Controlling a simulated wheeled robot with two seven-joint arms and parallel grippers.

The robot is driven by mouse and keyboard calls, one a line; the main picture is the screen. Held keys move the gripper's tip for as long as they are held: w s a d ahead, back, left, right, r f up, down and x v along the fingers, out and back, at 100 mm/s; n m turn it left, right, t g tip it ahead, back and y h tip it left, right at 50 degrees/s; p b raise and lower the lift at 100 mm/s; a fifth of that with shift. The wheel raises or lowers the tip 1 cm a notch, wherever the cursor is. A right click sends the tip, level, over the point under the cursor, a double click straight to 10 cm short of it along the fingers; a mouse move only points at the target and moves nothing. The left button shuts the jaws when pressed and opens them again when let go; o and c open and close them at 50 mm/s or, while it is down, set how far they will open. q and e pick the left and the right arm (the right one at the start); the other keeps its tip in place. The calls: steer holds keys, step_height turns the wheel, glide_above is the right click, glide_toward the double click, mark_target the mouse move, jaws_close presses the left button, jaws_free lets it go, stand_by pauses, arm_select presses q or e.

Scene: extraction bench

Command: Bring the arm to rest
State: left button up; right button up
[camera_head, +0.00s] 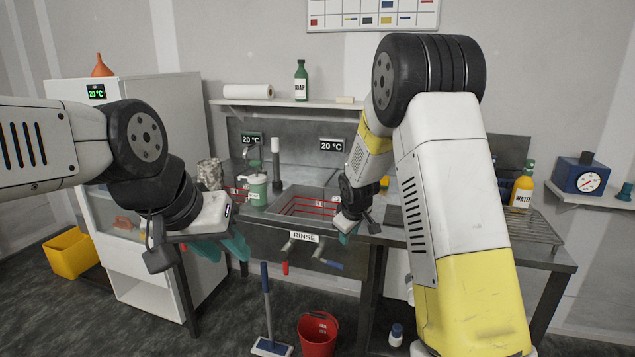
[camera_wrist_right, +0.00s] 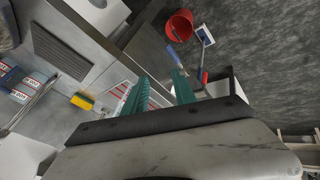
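My left arm comes in from the left in the head view. Its gripper (camera_head: 222,248) has teal fingers that stand apart, with nothing seen between them, in front of the bench's left part. My right arm reaches forward over the bench's right part. Its gripper (camera_head: 346,236) is at the front edge of the sink, mostly hidden behind its own wrist. In the right wrist view the two teal fingers of this gripper (camera_wrist_right: 160,88) are apart, with nothing held between them.
A yellow bottle (camera_head: 522,187) stands on the right, by a wire rack (camera_head: 530,228). A red bucket (camera_head: 317,334) and a brush (camera_head: 268,318) are on the floor in front.

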steer(key=s+d+r+m+y, duration=0.1)
steer(key=s+d+r+m, duration=0.2)
steer(key=s+r, duration=0.65)
steer(key=s+r+m, duration=0.2)
steer(key=s+r, duration=0.2)
steer(key=s, duration=0.9)
steer(key=s+d+r+m+y, duration=0.1)
steer(key=s+r+m, duration=0.2)
steer(key=s, duration=0.9)
steer(key=shift+w+v, duration=0.25)
steer(key=shift+v, duration=0.95)
steer(key=shift+d+r, duration=0.1)
steer(key=shift+r, duration=0.1)
